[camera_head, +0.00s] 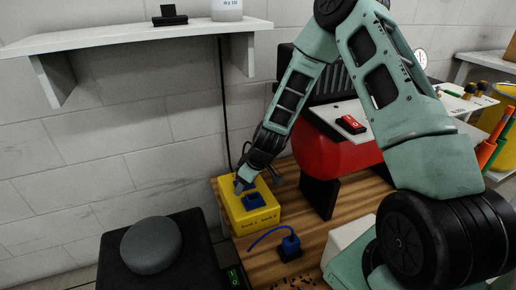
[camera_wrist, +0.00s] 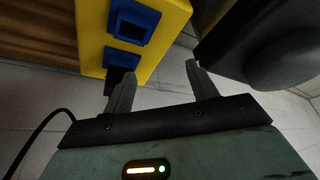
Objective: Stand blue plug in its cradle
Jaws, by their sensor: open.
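The blue plug (camera_head: 290,243), with a blue cable curving off to the left, appears upright on a small dark base (camera_head: 290,255) on the wooden bench. That base looks like its cradle; how deep the plug sits is too small to tell. A yellow box (camera_head: 262,217) with blue sockets on top stands behind it, and the box (camera_wrist: 95,35) also shows in the wrist view with two sockets. My gripper (camera_head: 241,186) is at the box's far left top edge, away from the plug. In the wrist view my gripper (camera_wrist: 161,70) is open with nothing between its fingers.
A white shelf (camera_head: 130,38) hangs on the wall. Small dark bits (camera_head: 293,282) lie at the bench front.

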